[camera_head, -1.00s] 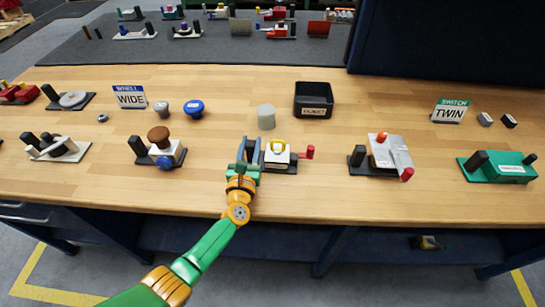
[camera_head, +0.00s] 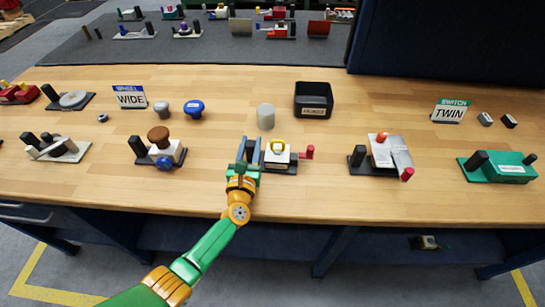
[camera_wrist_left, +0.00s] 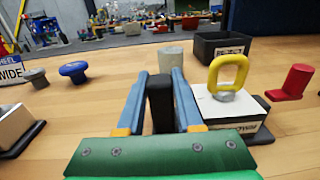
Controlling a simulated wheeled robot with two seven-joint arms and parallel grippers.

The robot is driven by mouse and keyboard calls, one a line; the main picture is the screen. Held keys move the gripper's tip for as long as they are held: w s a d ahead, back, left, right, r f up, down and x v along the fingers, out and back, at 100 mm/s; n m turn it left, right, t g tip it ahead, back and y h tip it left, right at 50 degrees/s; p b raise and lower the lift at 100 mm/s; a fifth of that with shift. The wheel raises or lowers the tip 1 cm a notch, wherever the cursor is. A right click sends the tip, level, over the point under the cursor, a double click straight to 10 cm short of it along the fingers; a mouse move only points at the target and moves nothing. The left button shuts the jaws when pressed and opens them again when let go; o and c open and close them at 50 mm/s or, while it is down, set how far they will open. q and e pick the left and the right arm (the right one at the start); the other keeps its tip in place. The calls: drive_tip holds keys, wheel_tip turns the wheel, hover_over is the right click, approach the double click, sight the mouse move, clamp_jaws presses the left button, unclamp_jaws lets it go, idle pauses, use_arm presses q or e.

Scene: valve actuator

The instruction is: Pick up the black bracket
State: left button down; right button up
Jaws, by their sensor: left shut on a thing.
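The black bracket (camera_head: 280,171) stands near the front middle of the wooden bench. It has a flat base under a white block (camera_head: 277,156) with a yellow ring (camera_head: 278,142), and an upright black post at its left end. In the left wrist view the post (camera_wrist_left: 160,104) stands upright between my fingers, with the white block (camera_wrist_left: 230,110) just right of them. My left gripper (camera_head: 250,141) is shut on this post, one blue finger on each side. It also shows in the left wrist view (camera_wrist_left: 160,76). The post's lower end is hidden by my gripper. My right gripper is out of view.
Behind are a grey cylinder (camera_head: 265,117) and a black bin (camera_head: 313,98). A brown-knobbed device (camera_head: 160,147) stands left; a red-and-silver one (camera_head: 390,155) stands right. The bench's front edge is close.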

use_arm(q)
drive_tip(key=shift+r, duration=0.1)
drive_tip(key=shift+w+r, duration=0.1)
drive_tip(key=shift+r, duration=0.2)
drive_tip(key=r, duration=0.2)
drive_tip(key=shift+s+r, duration=0.2)
drive_tip(key=shift+r, duration=0.2)
drive_tip(key=s, duration=1.7)
drive_tip(key=w, duration=0.3)
drive_tip(key=w+f, duration=0.1)
drive_tip(key=w, duration=0.4)
drive_tip(key=shift+w+a+f, duration=0.3)
drive_tip(key=shift+f, duration=0.05)
drive_tip(key=w, duration=0.6)
drive_tip(key=w+r, duration=0.1)
drive_tip(key=w, duration=0.2)
drive_tip(key=shift+d, duration=0.35)
drive_tip(key=shift+s+f, duration=0.1)
drive_tip(key=shift+f, duration=0.95)
drive_tip(key=shift+f, duration=0.25)
